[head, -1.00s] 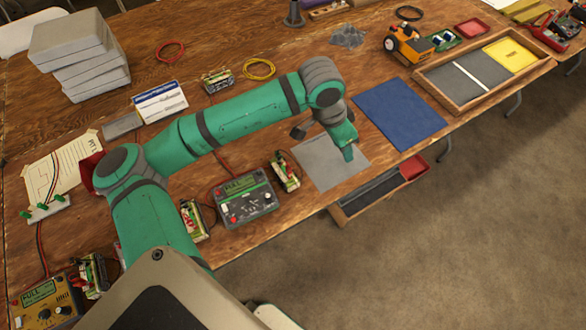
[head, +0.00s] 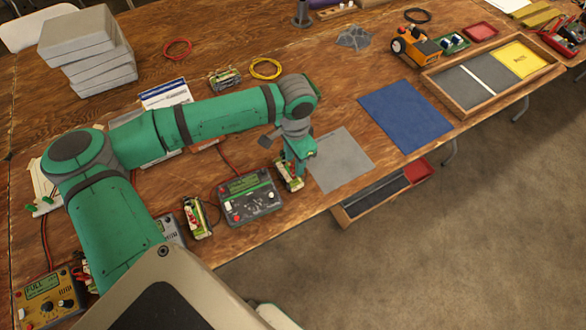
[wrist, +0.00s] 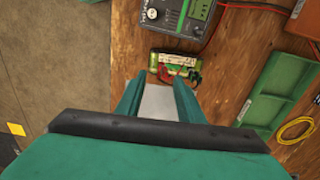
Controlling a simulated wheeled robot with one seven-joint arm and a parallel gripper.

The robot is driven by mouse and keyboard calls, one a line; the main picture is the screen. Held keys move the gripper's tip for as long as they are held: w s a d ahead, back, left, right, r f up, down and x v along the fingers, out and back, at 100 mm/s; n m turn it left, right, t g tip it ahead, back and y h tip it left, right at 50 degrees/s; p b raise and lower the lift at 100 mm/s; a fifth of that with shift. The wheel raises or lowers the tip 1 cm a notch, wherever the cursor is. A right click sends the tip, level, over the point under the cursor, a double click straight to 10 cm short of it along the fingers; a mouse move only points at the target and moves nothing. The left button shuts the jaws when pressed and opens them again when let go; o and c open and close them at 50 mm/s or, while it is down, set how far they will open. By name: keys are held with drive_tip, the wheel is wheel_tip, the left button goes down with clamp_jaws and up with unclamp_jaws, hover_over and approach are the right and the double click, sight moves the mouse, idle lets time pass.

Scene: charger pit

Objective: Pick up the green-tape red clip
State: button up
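A battery pack with green tape (wrist: 175,68) lies on the table just beyond my fingertips in the wrist view.
A charger meter (head: 250,198) sits left of the pack, with another pack (head: 196,217) beyond it. A bare grey mat (head: 342,160) and a blue mat (head: 405,116) lie to the right. A green tray (wrist: 275,92) and yellow cable (wrist: 296,130) show in the wrist view.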

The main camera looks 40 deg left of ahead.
sight(292, 167)
drive_tip(key=shift+s+a+f, duration=0.1)
drive_tip(key=shift+a+f, duration=0.05)
drive_tip(key=shift+f, duration=0.95)
drive_tip(key=shift+s+a+f, duration=0.1)
drive_tip(key=shift+f, duration=1)
clamp_jaws()
drive_tip(key=shift+r, duration=0.15)
drive_tip(key=shift+r, duration=0.6)
drive_tip(key=s+d+r, duration=0.2)
drive_tip(key=s+r, duration=0.3)
drive_tip(key=s, duration=0.1)
drive_tip(key=s+d+r, duration=0.3)
drive_tip(key=s+r, duration=0.3)
drive_tip(key=s, duration=0.1)
drive_tip(key=shift+d+r, duration=0.25)
